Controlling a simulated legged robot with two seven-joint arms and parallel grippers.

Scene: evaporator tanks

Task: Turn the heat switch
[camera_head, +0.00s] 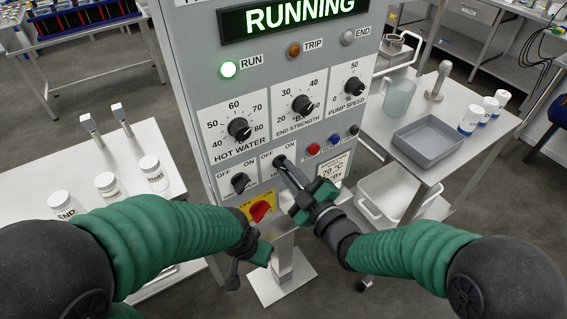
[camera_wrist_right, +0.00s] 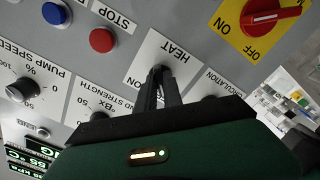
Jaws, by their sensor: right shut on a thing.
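The heat switch (camera_head: 280,160) is a small black knob on a white OFF/ON plate, low on the grey control panel. My right gripper (camera_head: 284,166) is shut on it, and the fingers cover most of the knob. In the right wrist view the fingers (camera_wrist_right: 158,88) meet the knob just below the HEAT label (camera_wrist_right: 172,52). The exact angle of the knob is hard to tell. My left gripper (camera_head: 247,270) hangs below the panel, apart from it; its jaws are too unclear to judge.
A second black OFF/ON switch (camera_head: 240,182) is just left of the heat switch. A red rotary switch (camera_head: 260,210) on yellow sits below. Red, blue and black buttons (camera_head: 333,140) are to the right. A bottle table (camera_head: 110,205) and a trolley with a grey tray (camera_head: 428,140) flank the panel.

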